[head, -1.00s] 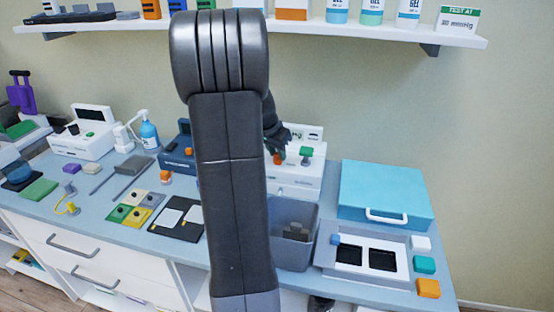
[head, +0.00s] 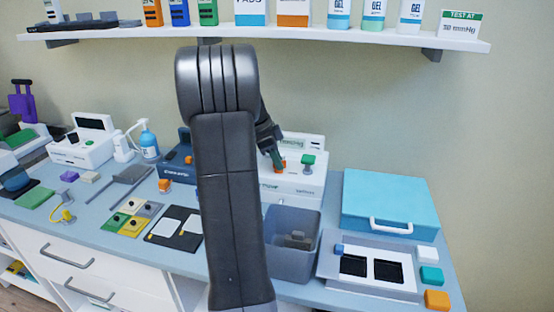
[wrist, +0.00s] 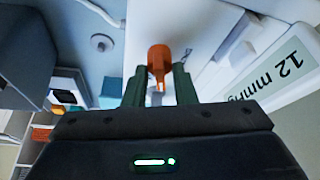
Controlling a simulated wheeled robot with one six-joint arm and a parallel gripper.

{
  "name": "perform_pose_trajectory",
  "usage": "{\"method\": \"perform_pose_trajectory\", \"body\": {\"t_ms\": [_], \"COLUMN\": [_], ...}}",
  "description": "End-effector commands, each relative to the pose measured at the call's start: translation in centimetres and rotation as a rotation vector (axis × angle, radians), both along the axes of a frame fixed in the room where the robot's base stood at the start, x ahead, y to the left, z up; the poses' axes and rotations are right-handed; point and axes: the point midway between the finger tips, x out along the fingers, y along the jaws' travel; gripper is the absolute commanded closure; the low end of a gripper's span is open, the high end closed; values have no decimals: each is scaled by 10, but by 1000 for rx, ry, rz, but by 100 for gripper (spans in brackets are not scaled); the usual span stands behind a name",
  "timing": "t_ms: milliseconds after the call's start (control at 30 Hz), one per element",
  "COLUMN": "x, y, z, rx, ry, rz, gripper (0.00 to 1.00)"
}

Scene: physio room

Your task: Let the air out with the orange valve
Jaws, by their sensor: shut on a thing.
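My gripper (head: 274,156) is at the white device (head: 305,187) behind the grey bin. In the wrist view my gripper (wrist: 160,78) has its two green fingers on either side of the orange valve (wrist: 159,54) and is shut on it. The valve's round head sticks out past the fingertips. The device's display (wrist: 283,68) reads 12 mmHg, upside down in the wrist view. In the head view my arm and gripper hide part of the device and most of the valve. A green knob (head: 308,160) stands on the device, right of the gripper.
A grey bin (head: 291,262) stands in front of the device. A teal case (head: 391,203) and a grey tray (head: 330,250) are to the right. A dark blue device (head: 178,168) with an orange knob stands to the left. A shelf (head: 300,32) with bottles and a "TEST AT" sign hangs above.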

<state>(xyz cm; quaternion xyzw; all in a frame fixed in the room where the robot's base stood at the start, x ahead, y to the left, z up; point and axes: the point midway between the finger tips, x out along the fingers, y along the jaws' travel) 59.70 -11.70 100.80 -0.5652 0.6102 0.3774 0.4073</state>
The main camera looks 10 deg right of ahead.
Motion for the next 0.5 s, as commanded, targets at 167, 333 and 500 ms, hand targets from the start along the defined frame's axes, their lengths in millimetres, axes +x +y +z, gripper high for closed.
{"method": "perform_pose_trajectory", "body": {"t_ms": [167, 333, 500], "x": [1, 1, 1], "y": [0, 0, 0], "z": [0, 0, 0], "rx": [1, 1, 1], "ry": [0, -1, -1], "rz": [-82, -127, -146], "gripper": [98, 98, 98]}}
